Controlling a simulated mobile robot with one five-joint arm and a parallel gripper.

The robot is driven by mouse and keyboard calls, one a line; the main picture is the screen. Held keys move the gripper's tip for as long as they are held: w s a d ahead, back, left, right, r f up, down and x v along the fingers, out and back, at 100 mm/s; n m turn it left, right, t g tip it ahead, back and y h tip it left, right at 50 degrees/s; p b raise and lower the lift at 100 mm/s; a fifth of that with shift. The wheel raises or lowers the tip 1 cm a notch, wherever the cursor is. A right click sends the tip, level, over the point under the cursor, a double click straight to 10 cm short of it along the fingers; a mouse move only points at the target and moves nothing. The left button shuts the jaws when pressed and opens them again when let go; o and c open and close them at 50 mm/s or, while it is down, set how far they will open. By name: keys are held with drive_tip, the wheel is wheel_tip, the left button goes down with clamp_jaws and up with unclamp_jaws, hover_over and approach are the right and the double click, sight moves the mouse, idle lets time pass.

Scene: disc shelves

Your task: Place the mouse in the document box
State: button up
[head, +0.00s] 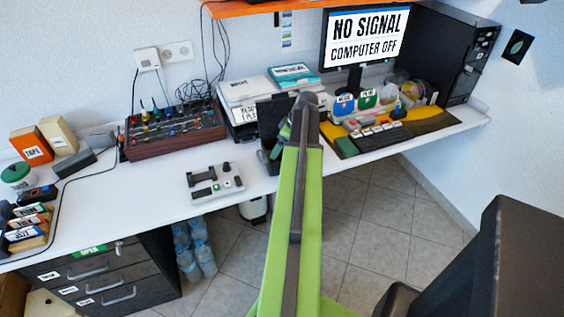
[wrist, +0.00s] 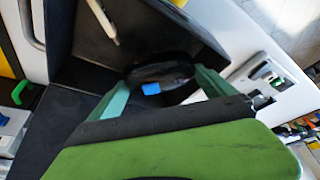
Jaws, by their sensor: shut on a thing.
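My gripper (wrist: 162,78) is shut on a round-edged black mouse (wrist: 172,70) with a blue patch, held between its green fingers in the wrist view. Dark panels, which look like the document box (wrist: 150,32), lie below and around the mouse there. In the head view, the black box (head: 268,115) stands at the desk's front edge, left of my arm. My arm hides part of it, and the mouse is not clear there. I cannot tell whether the mouse is inside the box or above it.
A white-and-black control panel (head: 215,181) lies left of the box. A printer-like stack (head: 247,92) stands behind it. The keyboard (head: 378,137) and monitor (head: 364,40) are to the right. Bare white desk (head: 130,195) lies at the left.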

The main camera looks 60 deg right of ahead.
drive_tip(key=shift+f+b, duration=1.85)
drive_tip(key=shift+f, duration=0.15)
drive_tip(key=shift+r, duration=0.2)
drive_tip(key=shift+f, duration=0.1)
drive_tip(key=o, duration=1.1)
drive_tip(key=shift+c, duration=0.2)
drive_tip(key=shift+s+r+p, duration=0.1)
drive_tip(key=shift+r+p, duration=0.45)
drive_tip(key=shift+p, duration=0.1)
drive_tip(key=p+v, duration=1)
drive_tip(key=v, duration=0.1)
